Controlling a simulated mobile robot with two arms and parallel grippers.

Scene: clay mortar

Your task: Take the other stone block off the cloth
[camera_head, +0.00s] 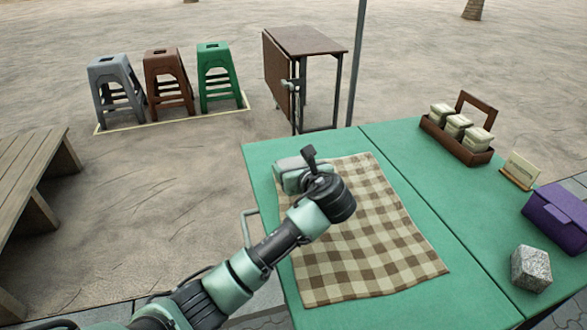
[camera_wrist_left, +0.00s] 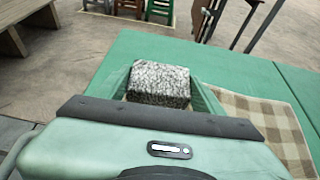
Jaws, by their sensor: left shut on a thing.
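A grey speckled stone block (camera_wrist_left: 158,82) sits between the two green fingers of my left gripper (camera_head: 298,178) in the left wrist view. The gripper is shut on it. In the head view the hand is at the far left corner of the checkered cloth (camera_head: 367,230), and the held block is hidden there. In the wrist view the cloth (camera_wrist_left: 270,125) lies to the right of the block, with green table behind it. I cannot tell whether the block touches the table. Another stone block (camera_head: 531,268) stands off the cloth at the table's right. My right gripper is not in view.
The strip between cloth and caddy is clear. Stools and a folding table stand beyond.

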